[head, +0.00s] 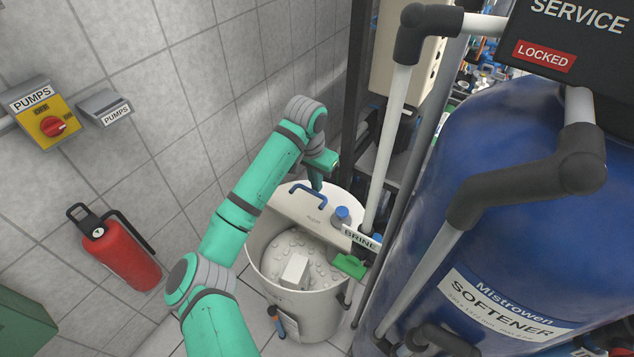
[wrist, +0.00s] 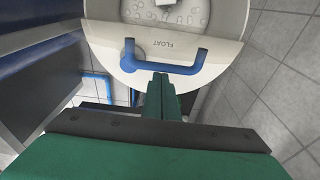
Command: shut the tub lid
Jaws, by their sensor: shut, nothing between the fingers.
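The brine tub (head: 298,312) is a white round bin on the tiled floor, with pale lumps and a white box inside. My gripper (head: 315,186) is at the back of the lid, close to the handle. In the wrist view my gripper (wrist: 161,78) is shut and empty, its tips by the handle's middle; I cannot tell whether they touch.
A big blue softener tank (head: 520,190) and grey pipes (head: 392,135) stand close on the right. A red fire extinguisher (head: 120,255) and a yellow pump switch (head: 48,122) are on the left wall. A green clip (head: 350,266) sits at the tub's right rim.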

